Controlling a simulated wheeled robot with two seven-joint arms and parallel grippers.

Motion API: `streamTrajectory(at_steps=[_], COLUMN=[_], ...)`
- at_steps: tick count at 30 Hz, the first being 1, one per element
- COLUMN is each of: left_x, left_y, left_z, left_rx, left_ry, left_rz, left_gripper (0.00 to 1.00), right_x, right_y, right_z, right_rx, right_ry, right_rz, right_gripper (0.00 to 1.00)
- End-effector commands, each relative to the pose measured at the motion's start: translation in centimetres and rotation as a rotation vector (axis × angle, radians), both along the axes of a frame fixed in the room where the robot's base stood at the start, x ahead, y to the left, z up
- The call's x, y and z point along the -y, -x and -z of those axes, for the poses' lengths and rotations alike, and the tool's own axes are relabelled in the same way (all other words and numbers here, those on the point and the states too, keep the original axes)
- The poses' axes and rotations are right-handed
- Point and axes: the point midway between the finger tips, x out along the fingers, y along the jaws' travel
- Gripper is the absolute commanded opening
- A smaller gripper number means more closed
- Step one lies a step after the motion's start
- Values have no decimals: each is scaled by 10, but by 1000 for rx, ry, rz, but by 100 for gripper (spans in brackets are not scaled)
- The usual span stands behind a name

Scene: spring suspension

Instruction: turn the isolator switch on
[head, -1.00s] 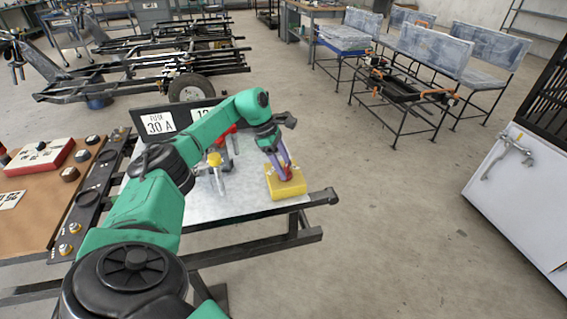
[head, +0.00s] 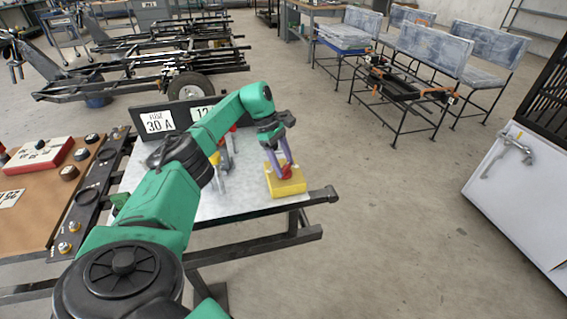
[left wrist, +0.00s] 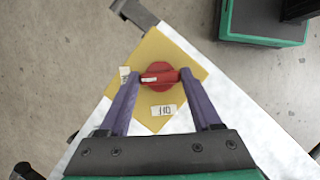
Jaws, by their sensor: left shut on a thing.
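The isolator switch is a yellow box (left wrist: 185,60) with a red rotary knob (left wrist: 160,76) on top. In the head view the yellow box (head: 290,188) sits at the right corner of the metal table, with the red knob (head: 286,172) partly hidden by my fingers. My left gripper (left wrist: 155,78) points down at the switch, its two purple fingers shut on opposite ends of the knob's handle. A white mark on the handle points left, towards a small label (left wrist: 124,74). Another label (left wrist: 163,111) lies on the near side of the knob. My right gripper is out of view.
On the metal table (head: 240,205), a yellow-capped and a red-handled part stand left of the switch, partly hidden by my arm. Black "30 A" sign (head: 158,121) stands behind. A brown board (head: 40,215) with red box lies left.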

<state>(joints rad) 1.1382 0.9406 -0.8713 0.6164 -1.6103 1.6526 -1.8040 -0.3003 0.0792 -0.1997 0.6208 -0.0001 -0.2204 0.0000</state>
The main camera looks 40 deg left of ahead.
Motion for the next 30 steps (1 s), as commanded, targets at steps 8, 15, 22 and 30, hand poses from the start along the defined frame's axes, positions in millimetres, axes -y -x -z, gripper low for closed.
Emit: streamTrajectory(at_steps=[8,15,22,30], left_x=[0,-2,-20,-48], left_y=[0,0,2,7], left_z=[-1,-5,-52,-126], left_rx=[3,4,8,5], left_ry=[-1,-1,1,2], left_rz=[0,-2,-3,-3], left_gripper=[95,95,95,95], right_x=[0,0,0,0], right_y=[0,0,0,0], right_z=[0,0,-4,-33], right_rx=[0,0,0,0], right_ry=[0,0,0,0], right_rz=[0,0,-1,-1], right_gripper=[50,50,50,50])
